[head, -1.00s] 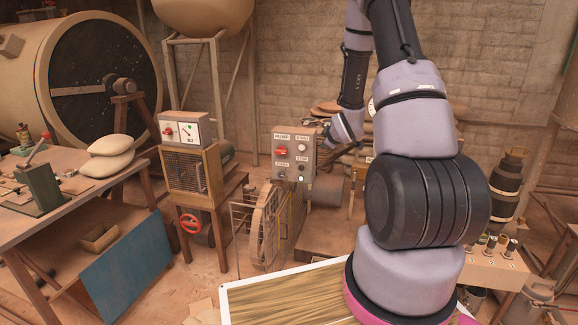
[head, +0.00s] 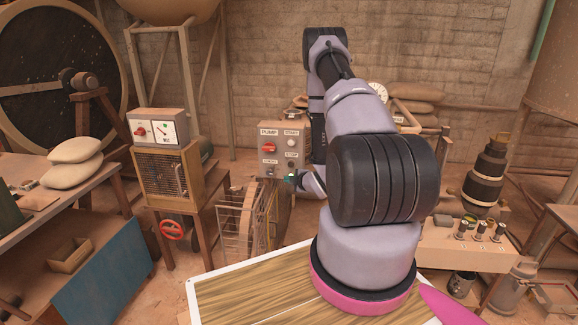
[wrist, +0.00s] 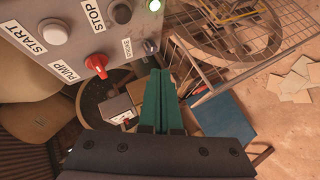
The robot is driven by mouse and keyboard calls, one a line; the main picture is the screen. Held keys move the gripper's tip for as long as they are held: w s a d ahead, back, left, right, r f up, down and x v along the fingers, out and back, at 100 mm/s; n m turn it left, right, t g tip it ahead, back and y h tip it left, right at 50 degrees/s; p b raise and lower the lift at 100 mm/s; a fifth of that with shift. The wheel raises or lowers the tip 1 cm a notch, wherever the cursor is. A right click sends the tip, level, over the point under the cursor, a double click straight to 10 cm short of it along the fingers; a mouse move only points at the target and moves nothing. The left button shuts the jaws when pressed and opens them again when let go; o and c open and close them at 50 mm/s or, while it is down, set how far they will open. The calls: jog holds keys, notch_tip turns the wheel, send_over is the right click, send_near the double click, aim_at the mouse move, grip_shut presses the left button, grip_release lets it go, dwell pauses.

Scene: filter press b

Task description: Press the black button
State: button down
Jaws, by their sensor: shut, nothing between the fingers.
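The grey control panel (head: 281,142) stands behind my arm in the head view. In the wrist view, the panel (wrist: 75,12) fills the upper left, seen tilted and close. A dark round button (wrist: 120,12) sits beside the STOP label, and a paler button (wrist: 55,31) sits beside the START label. A red knob (wrist: 96,65) is by the PUMP label. My gripper (wrist: 159,72) has teal fingers closed together and empty, below and right of the dark button in this view, seemingly apart from it. In the head view, my gripper (head: 290,181) is near the panel's lower edge.
A wire guard (head: 247,225) around a wheel stands below the panel. A meter box (head: 158,128) sits on a caged unit to the left. A bench with sacks (head: 75,150) is further left. A wooden-topped table (head: 235,295) lies in front.

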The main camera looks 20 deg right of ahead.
aim_at(293, 167)
jog(key=shift+w, duration=0.1)
jog(key=shift+w+d, duration=0.85)
jog(key=shift+w, duration=0.3)
jog(key=shift+w+d, duration=0.8)
jog(key=shift+w, duration=0.4)
jog(key=shift+w+d, duration=0.85)
jog(key=shift+w, duration=0.3)
jog(key=shift+w, duration=0.1)
jog(key=shift+w+d, duration=0.25)
jog(key=shift+w+d, duration=0.3)
jog(key=shift+w, duration=0.15)
dwell(0.4)
jog(key=shift+s+a, duration=0.55)
jog(key=shift+s, duration=0.25)
jog(key=shift+s+a, duration=0.7)
jog(key=shift+s, duration=0.35)
jog(key=shift+s+a, duration=0.7)
jog(key=shift+s, duration=0.3)
